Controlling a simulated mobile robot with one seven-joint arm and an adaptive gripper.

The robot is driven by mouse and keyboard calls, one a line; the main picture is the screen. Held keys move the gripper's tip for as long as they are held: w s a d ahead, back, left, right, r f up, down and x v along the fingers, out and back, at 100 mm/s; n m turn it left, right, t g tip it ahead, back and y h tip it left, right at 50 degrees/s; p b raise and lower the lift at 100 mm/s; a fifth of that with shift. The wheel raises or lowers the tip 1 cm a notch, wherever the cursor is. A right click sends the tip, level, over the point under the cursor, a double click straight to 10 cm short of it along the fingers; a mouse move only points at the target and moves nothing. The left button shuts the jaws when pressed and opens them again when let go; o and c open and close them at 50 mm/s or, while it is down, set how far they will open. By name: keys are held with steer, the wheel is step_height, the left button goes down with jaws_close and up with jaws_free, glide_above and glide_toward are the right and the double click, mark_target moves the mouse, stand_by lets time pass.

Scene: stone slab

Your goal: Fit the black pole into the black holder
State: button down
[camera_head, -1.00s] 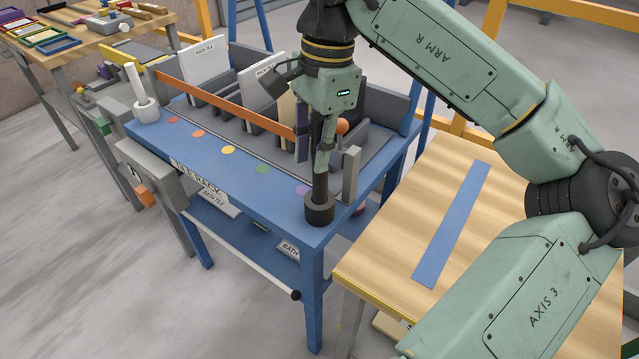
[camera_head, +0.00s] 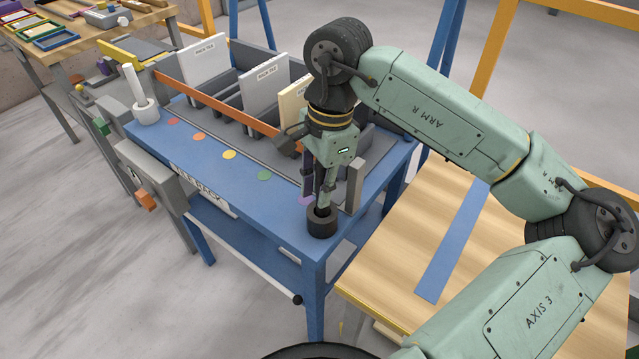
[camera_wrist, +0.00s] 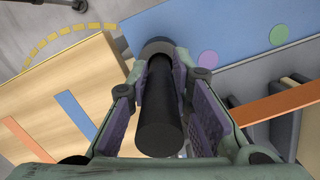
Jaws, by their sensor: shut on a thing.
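The black holder (camera_head: 321,223) is a short, thick ring on the front right corner of the blue table (camera_head: 243,184). It also shows at the far end of the pole in the wrist view (camera_wrist: 157,47). My gripper (camera_head: 320,196) is low, directly above the holder. Its purple-padded fingers are shut on the black pole (camera_wrist: 159,115), which stands about upright. The pole's lower end meets the holder's opening and looks to be inside it; how deep, I cannot tell. My fingers hide most of the pole in the head view.
A white pole in a white holder (camera_head: 146,111) stands at the table's left corner. Behind an orange bar (camera_head: 215,105) is a rack with upright tiles (camera_head: 264,88). A short grey post (camera_head: 354,186) is close right of my gripper. A wooden table (camera_head: 400,270) is at right.

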steer(key=shift+f, duration=0.2)
steer(key=shift+f+b, duration=0.25)
steer(key=shift+b, duration=0.1)
steer(key=c, duration=1.4)
jaws_free()
steer(key=shift+r, duration=0.1)
steer(key=shift+c, duration=0.2)
steer(key=shift+r, duration=0.15)
steer(key=r, duration=0.4)
steer(key=r+b, duration=0.1)
steer(key=r, duration=0.3)
steer(key=d+r, duration=0.1)
steer(key=r, duration=0.3)
steer(key=shift+w+d, duration=0.1)
steer(key=shift+w, duration=0.3)
